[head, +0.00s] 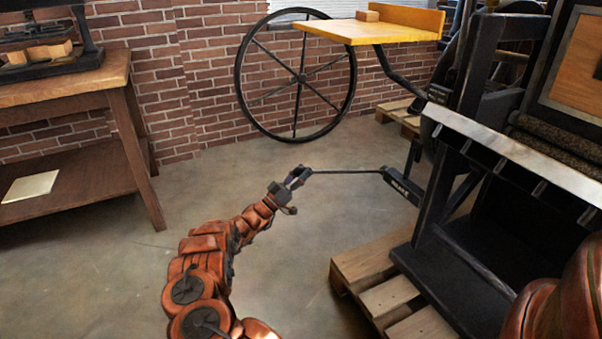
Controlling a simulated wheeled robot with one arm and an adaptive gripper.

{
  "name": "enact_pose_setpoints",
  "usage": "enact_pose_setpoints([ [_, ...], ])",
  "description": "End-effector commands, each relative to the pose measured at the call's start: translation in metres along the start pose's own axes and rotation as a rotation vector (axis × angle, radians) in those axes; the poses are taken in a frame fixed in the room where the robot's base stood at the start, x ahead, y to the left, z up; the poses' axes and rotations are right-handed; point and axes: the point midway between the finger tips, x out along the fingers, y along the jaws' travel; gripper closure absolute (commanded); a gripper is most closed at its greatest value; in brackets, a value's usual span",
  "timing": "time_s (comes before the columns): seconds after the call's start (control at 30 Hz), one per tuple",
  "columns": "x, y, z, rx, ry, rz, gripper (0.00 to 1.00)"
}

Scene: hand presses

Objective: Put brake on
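A thin dark lever rod (345,172) stretches left, nearly level, from a small black block (402,185) with light lettering too small to read surely. The block sits at the left side of the black hand press (460,180). My gripper (301,174) is at the rod's left end and appears to meet it. The fingers are small and dark against the rod end, so I cannot tell whether they are closed around it or only beside it. My orange arm reaches up to it from the bottom of the head view.
The press stands on a wooden pallet (375,280). A yellow board (350,32) juts out behind the lever. A large spoked wheel (240,75) is by the brick wall. A wooden table (70,85) stands left. Floor between table and pallet is clear around my arm.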

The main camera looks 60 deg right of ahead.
Motion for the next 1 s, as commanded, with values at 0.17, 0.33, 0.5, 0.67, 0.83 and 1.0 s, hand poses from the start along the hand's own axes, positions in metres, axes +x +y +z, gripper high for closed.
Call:
enact_pose_setpoints([
  [0.17, -0.001, -0.001, 0.001, 0.0, 0.001, -0.001, 0.44],
  [0.33, 0.0, 0.0, 0.0, 0.002, 0.003, -0.001, 0.38],
  [0.5, 0.0, 0.0, -0.001, 0.003, 0.003, 0.0, 0.38],
  [0.67, -0.009, -0.001, 0.0, 0.003, 0.002, -0.003, 0.38],
  [0.83, -0.036, -0.002, -0.001, 0.002, 0.003, -0.004, 0.38],
  [1.0, -0.07, -0.002, -0.001, 0.003, 0.004, -0.005, 0.38],
])
